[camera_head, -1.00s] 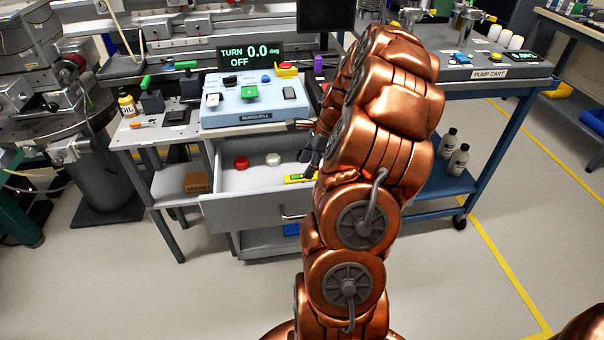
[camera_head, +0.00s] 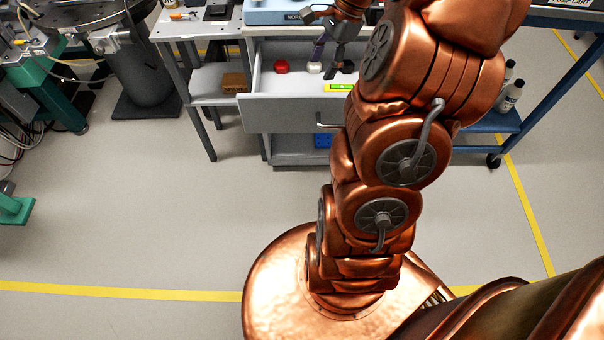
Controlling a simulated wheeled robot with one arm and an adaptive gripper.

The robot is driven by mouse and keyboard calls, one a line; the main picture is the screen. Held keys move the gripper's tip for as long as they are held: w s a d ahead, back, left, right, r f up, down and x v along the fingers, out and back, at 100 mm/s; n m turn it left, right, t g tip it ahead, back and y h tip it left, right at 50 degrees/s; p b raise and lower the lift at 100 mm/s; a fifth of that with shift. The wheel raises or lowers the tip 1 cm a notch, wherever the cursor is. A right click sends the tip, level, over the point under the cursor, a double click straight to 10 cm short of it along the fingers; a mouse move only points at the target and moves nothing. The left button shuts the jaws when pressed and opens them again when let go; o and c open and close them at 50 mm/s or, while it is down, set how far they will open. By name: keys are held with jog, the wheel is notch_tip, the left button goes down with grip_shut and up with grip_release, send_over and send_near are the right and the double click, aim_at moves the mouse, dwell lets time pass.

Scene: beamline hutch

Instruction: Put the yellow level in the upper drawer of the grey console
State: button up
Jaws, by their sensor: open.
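The grey console (camera_head: 262,150) stands at the top middle with its upper drawer (camera_head: 270,110) pulled open. The yellow level (camera_head: 340,87), with bright green on it, lies flat in the drawer near its front wall. My gripper (camera_head: 334,66) is open over the drawer, just behind the level and apart from it in the picture. My arm partly hides the right side of the drawer. How high the fingertips are above the drawer floor is hard to tell.
A red round thing (camera_head: 281,66) and a white one (camera_head: 315,67) also sit in the drawer. A side table with a brown box (camera_head: 233,82) on its shelf stands left. A blue cart (camera_head: 488,121) with bottles (camera_head: 511,95) stands right. The floor in front is clear.

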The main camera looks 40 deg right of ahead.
jog(key=a+n, duration=0.1)
jog(key=a, duration=0.2)
jog(key=s+a+r+n, duration=0.1)
jog(key=a+n, duration=0.1)
jog(key=a, duration=0.1)
jog(key=a+n+g, duration=0.1)
jog(key=a, duration=0.1)
jog(key=shift+s+a+r, duration=0.2)
jog(key=shift+s+a, duration=0.15)
jog(key=shift+a, duration=0.05)
jog(key=s+a+n+g+h, duration=0.1)
jog(key=s+a+n+h, duration=0.1)
jog(key=s+a+n, duration=0.5)
jog(key=s+a+f+n+g+h, duration=0.1)
jog(key=s+a+n+g, duration=0.1)
jog(key=s+a+n, duration=0.6)
jog(key=s, duration=0.5)
jog(key=shift+s+a+f+n+h, duration=0.2)
jog(key=shift+s+n+h, duration=0.1)
jog(key=shift+n+h, duration=0.1)
jog(key=s+p+v, duration=0.2)
jog(key=p+v, duration=0.7)
jog(key=v, duration=0.1)
jog(key=s+r+p+v, duration=0.1)
jog(key=s+p+v, duration=0.1)
jog(key=p+v, duration=0.8)
jog(key=shift+s+t, duration=0.35)
jog(key=shift+t, duration=0.05)
